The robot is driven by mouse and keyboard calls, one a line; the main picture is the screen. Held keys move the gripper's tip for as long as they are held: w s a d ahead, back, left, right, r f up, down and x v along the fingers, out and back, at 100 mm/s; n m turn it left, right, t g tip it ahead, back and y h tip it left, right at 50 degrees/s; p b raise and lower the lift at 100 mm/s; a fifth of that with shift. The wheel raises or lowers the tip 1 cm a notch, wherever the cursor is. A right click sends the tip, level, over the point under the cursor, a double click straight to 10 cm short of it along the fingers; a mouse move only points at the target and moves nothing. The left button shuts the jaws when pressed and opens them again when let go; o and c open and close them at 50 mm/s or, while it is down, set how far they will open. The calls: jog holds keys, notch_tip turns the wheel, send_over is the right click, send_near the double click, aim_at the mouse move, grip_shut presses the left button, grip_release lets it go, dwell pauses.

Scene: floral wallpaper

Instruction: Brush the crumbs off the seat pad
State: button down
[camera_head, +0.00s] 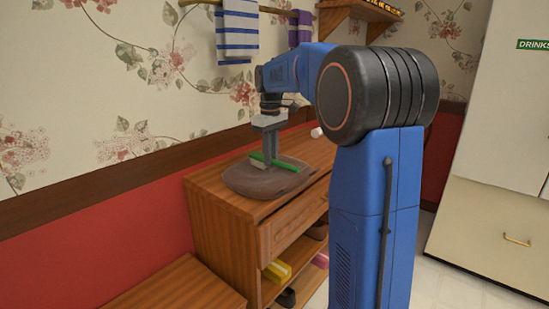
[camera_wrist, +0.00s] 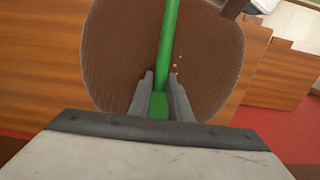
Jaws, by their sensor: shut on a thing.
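The seat pad (camera_head: 262,187) is a brown, rounded cushion on top of the wooden cabinet. It also fills the middle of the wrist view (camera_wrist: 118,55). My gripper (camera_head: 270,176) points down over the pad and is shut on a green brush (camera_head: 278,163). In the wrist view the green brush (camera_wrist: 168,45) runs up from between the fingers (camera_wrist: 160,88) across the pad. A few pale crumbs (camera_wrist: 177,64) lie on the pad just right of the brush.
The wooden cabinet (camera_head: 222,219) has a drawer and an open shelf holding shoes and a yellow box (camera_head: 277,271). A lower wooden surface (camera_head: 180,288) stands at front left. Towels (camera_head: 238,32) hang from a rail on the wall behind. A white cabinet (camera_head: 490,180) stands at right.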

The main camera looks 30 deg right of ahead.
aim_at(294, 167)
jog(key=shift+w+a, duration=0.25)
jog(key=shift+w, duration=0.6)
jog(key=shift+s+d+r, duration=0.1)
jog(key=shift+s+d, duration=0.15)
jog(key=shift+s, duration=0.7)
jog(key=shift+s+d+r, duration=0.1)
jog(key=shift+s+d, duration=0.15)
jog(key=shift+s, duration=0.65)
jog(key=shift+s+d+f, duration=0.1)
jog(key=shift+s+d, duration=0.3)
jog(key=shift+s, duration=0.9)
jog(key=shift+s+d+f, duration=0.15)
jog(key=shift+s+d, duration=0.2)
jog(key=shift+s, duration=1)
jog(key=shift+s+d+f, duration=0.1)
jog(key=shift+s+d, duration=0.3)
jog(key=shift+s, duration=0.9)
jog(key=shift+r, duration=3)
jog(key=shift+r, duration=0.15)
jog(key=shift+r, duration=1.35)
